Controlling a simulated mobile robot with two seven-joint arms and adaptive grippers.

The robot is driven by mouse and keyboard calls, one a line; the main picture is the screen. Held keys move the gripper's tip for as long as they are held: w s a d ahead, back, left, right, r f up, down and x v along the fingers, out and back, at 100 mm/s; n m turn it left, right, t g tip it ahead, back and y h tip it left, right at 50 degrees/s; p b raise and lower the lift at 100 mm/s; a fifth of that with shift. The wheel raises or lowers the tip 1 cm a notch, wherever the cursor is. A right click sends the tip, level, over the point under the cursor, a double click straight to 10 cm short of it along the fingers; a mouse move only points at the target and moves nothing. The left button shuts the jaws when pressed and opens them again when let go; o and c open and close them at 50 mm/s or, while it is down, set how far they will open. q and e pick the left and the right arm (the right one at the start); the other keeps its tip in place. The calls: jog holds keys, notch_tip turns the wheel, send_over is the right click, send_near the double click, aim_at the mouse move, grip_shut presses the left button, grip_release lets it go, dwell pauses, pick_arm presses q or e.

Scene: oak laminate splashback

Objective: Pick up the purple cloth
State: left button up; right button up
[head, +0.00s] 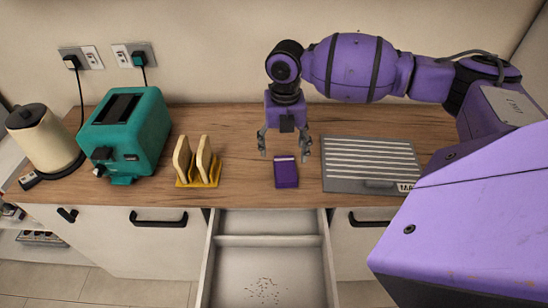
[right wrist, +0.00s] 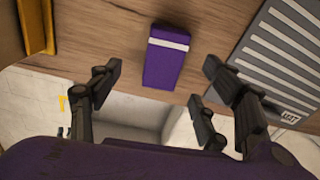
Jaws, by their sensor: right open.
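The purple cloth (head: 286,173) is a small folded rectangle with a pale stripe near its far end. It lies flat on the wooden counter near the front edge. My right gripper (head: 284,150) is open and empty, above the counter around the cloth's far end, and seems apart from it. In the right wrist view the cloth (right wrist: 166,60) lies beyond the spread fingers (right wrist: 160,88), roughly centred between them. My left gripper is in neither view.
A yellow rack with toast slices (head: 198,163) stands left of the cloth, then a teal toaster (head: 125,130) and a cream kettle (head: 45,138). A grey ridged board (head: 370,164) lies to the right. An open drawer (head: 268,240) juts out below, with crumbs inside.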

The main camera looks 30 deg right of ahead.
aim_at(285, 168)
jog(key=shift+s+f, duration=0.3)
jog(key=shift+f, duration=0.3)
jog(key=shift+s+f, duration=0.3)
jog(key=shift+f, duration=0.25)
jog(key=shift+d+f, duration=0.1)
jog(key=shift+f, duration=0.2)
notch_tip(285, 168, down, 4)
jog(key=shift+w+d+f, duration=0.15)
jog(key=shift+f, duration=0.05)
jog(key=c, duration=1.2)
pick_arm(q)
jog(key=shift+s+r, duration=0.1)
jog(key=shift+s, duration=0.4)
pick_arm(e)
jog(key=shift+c, duration=0.2)
jog(key=shift+r, duration=0.1)
